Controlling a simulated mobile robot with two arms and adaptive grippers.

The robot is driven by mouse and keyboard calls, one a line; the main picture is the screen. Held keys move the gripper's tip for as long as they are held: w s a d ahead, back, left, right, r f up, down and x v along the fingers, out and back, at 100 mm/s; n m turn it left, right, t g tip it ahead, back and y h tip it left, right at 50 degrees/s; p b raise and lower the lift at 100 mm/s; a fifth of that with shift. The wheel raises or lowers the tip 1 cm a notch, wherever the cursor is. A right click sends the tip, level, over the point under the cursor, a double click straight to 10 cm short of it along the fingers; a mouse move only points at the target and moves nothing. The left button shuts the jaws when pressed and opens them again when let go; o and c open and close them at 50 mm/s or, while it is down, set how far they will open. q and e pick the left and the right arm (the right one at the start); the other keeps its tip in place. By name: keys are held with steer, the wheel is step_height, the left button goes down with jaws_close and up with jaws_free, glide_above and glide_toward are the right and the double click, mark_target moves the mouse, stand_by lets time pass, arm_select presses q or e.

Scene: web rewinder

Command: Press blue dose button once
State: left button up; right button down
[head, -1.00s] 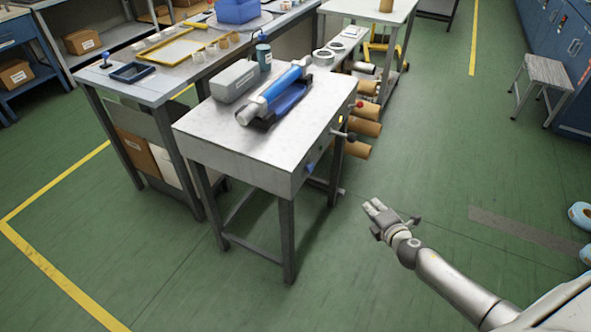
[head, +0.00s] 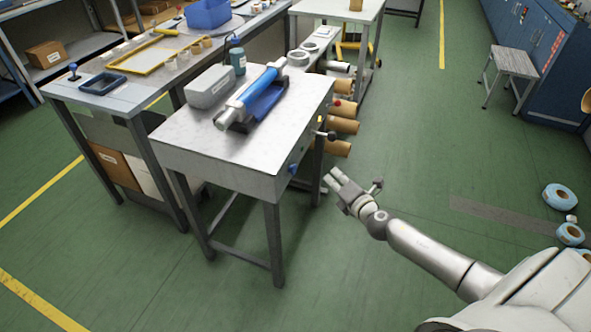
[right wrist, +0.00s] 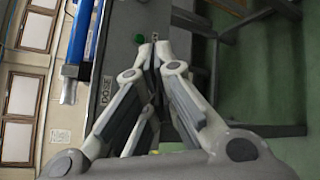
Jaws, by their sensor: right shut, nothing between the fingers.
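The blue dose button (head: 293,168) is a small blue knob low on the right-hand face of the grey table (head: 190,135), near its front corner. My right gripper (head: 334,177) is to the right of that face, with a gap between fingertips and button in the head view. In the right wrist view the right gripper (right wrist: 154,42) is shut and empty. A DOSE label (right wrist: 107,90) shows on the grey panel beside its fingers. The blue button cannot be made out there; the gripper may hide it. My left gripper is out of view.
A black-knobbed lever (head: 328,136) and a red knob (head: 337,103) stick out from the same face. Brown rolls (head: 342,126) lie behind them. A blue roll (head: 258,86) and a grey box (head: 211,86) sit on the table.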

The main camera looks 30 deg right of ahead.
mark_target(292, 170)
steer(key=w+a+p, duration=0.1)
steer(key=w+a, duration=0.4)
steer(key=shift+w, duration=0.35)
steer(key=shift+w, duration=0.1)
stand_by(1.2)
steer(key=shift+w+a, duration=0.2)
steer(key=shift+w, duration=0.05)
steer(key=shift+w+a+r, duration=0.1)
steer(key=shift+w+a, duration=0.3)
steer(key=shift+w, duration=0.05)
stand_by(0.9)
stand_by(0.3)
steer(key=shift+s+d, duration=0.65)
steer(key=shift+s, duration=0.15)
